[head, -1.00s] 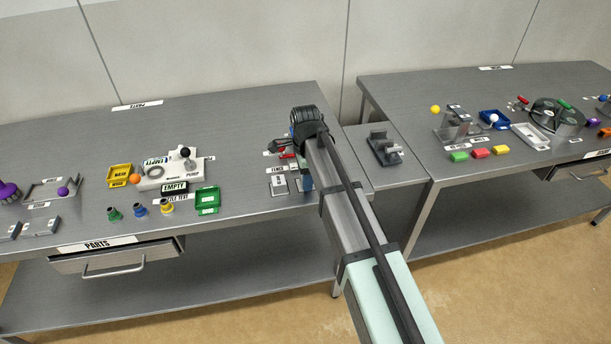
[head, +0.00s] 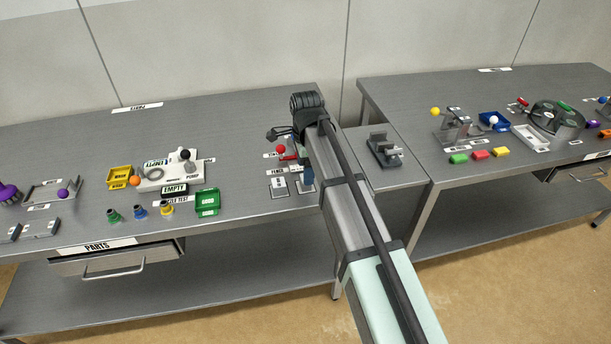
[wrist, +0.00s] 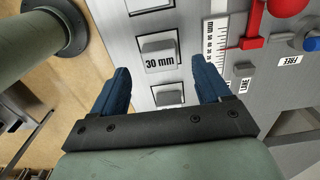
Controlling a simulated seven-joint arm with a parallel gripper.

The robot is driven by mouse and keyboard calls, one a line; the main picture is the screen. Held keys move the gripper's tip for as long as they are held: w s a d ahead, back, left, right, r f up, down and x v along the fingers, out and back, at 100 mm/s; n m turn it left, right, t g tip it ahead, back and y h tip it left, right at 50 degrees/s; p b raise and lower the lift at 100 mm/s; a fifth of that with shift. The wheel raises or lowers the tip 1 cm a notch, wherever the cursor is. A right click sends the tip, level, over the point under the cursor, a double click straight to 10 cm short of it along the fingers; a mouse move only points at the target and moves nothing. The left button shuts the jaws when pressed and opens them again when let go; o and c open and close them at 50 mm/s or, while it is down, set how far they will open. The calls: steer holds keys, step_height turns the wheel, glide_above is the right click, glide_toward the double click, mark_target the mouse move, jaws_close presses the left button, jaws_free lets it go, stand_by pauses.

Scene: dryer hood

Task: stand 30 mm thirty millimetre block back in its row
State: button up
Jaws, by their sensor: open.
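In the wrist view, a grey block (wrist: 158,46) sits on a pale panel, with a "30 mm" label (wrist: 160,64) at its near side. My gripper (wrist: 163,76) is open and empty, its two blue fingers apart on either side of the panel. The block lies just beyond the fingertips, roughly centred between them. Another small grey block (wrist: 169,95) shows between the fingers, its label partly hidden. In the head view, my gripper (head: 281,133) is over the right end of the left table; the 30 mm block cannot be made out there.
A millimetre scale (wrist: 217,45) and a red lever (wrist: 253,25) stand right of the panel in the wrist view. In the head view, a green tray (head: 207,202) sits left of the fixture.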

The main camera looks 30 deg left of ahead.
step_height(320, 180, up, 8)
steer(key=shift+f, duration=0.2)
stand_by(0.6)
steer(key=d+f+m+h, duration=0.1)
steer(key=d+f+h, duration=0.1)
steer(key=d+f, duration=0.5)
steer(key=d+f+m+h, duration=0.1)
steer(key=d+f+h, duration=0.25)
steer(key=d, duration=0.75)
steer(key=s+d+f+n+g+y, duration=0.1)
steer(key=s+d+f+n, duration=0.1)
steer(key=d+f, duration=0.85)
steer(key=s+d+f+n+g, duration=0.1)
steer(key=d+f+n+g, duration=0.15)
steer(key=d+f, duration=0.8)
steer(key=s+d+f+n+g+y, duration=0.1)
steer(key=s+d+f+n, duration=0.1)
steer(key=s+d+f, duration=0.3)
steer(key=s+d+f+n+g+y, duration=0.1)
steer(key=s+d+f, duration=0.4)
steer(key=s+f, duration=0.5)
steer(key=s+d+f+n+g+y, duration=0.1)
steer(key=s+d+f, duration=0.4)
steer(key=s, duration=0.7)
step_height(320, 180, down, 3)
steer(key=shift+d+r+n+y, duration=0.15)
steer(key=shift+d+n+y, duration=0.4)
steer(key=shift+n, duration=0.6)
steer(key=shift+a, duration=0.15)
